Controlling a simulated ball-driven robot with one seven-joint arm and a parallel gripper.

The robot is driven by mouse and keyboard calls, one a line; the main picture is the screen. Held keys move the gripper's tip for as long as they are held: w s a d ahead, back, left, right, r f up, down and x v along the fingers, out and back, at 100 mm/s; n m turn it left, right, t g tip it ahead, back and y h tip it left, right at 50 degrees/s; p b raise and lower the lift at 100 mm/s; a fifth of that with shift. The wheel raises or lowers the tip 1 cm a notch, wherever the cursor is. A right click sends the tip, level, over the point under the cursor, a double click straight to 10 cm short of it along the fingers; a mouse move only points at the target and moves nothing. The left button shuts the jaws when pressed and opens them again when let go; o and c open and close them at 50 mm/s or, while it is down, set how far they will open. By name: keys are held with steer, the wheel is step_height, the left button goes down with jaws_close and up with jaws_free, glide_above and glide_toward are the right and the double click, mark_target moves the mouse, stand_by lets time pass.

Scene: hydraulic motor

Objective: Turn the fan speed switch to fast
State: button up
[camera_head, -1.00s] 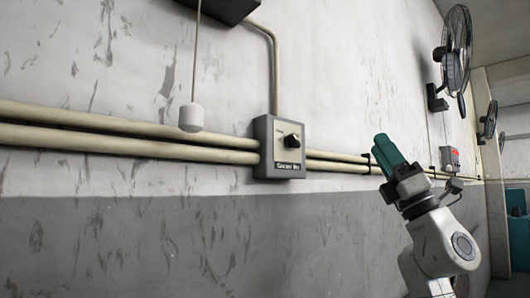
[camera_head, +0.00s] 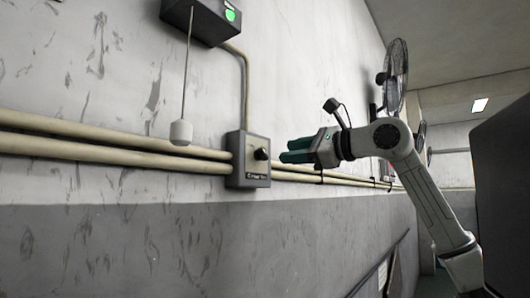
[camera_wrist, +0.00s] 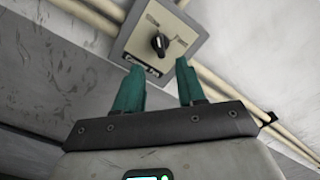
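The fan speed switch is a grey wall box (camera_head: 236,172) with a black knob (camera_head: 262,154) on its front, set on the cream pipes. In the wrist view the knob (camera_wrist: 159,42) sits on a beige plate, with the box (camera_wrist: 140,22) tilted in the picture. My gripper (camera_head: 283,151) is just right of the box, its green fingers pointing at the knob. In the wrist view my gripper (camera_wrist: 157,72) has its two fingers apart with nothing between them. The knob lies ahead of the fingertips, not touched. The label is too small to read surely.
Cream pipes (camera_head: 90,150) run along the wall. A pull cord with a white weight (camera_head: 181,132) hangs left of the switch from a dark box (camera_head: 202,20) with a green light. A caged fan (camera_head: 397,75) is on the wall behind my arm. A dark block (camera_head: 505,180) stands at right.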

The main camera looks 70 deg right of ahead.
mark_target(266, 155)
steer(key=p+x, duration=0.2)
steer(key=x, duration=0.5)
steer(key=shift+w+d, duration=0.1)
steer(key=shift+w, duration=0.3)
jaws_close()
